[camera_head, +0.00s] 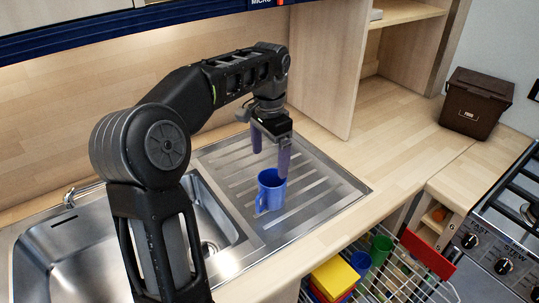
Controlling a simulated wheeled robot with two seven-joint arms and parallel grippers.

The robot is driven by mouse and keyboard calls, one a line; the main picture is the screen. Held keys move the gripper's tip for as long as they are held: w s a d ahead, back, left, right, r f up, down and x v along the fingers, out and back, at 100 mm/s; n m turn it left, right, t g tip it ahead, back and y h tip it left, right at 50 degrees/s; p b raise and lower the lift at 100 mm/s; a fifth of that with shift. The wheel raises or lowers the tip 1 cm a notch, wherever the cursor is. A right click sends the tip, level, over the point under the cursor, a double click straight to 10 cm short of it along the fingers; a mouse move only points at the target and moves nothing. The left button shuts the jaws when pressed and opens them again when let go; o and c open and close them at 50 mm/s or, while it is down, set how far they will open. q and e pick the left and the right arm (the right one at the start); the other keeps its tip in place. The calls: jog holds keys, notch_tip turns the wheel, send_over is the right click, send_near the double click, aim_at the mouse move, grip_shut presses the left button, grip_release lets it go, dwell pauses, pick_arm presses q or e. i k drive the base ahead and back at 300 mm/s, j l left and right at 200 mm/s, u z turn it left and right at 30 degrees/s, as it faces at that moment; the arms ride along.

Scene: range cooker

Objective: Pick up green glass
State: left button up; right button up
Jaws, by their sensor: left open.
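A green glass (381,248) stands in the wire rack (408,262) below the counter edge, at the lower right of the head view. My left gripper (270,156) is open and points down over the steel draining board (325,200), with nothing between its fingers. It is up and to the left of the green glass, well apart from it. A blue mug (271,190) stands upright on the draining board just below the fingers; I cannot tell whether they touch it. My right gripper is out of view.
In the rack, a blue cup (361,262) and a yellow object (335,277) are left of the green glass. A red panel (428,254) and the range cooker (505,240) are to the right. The sink (75,255) is left; a brown bin (475,102) stands on the counter.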

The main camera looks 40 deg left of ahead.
aim_at(382, 246)
jog(key=k+l, duration=0.75)
jog(key=l, duration=0.25)
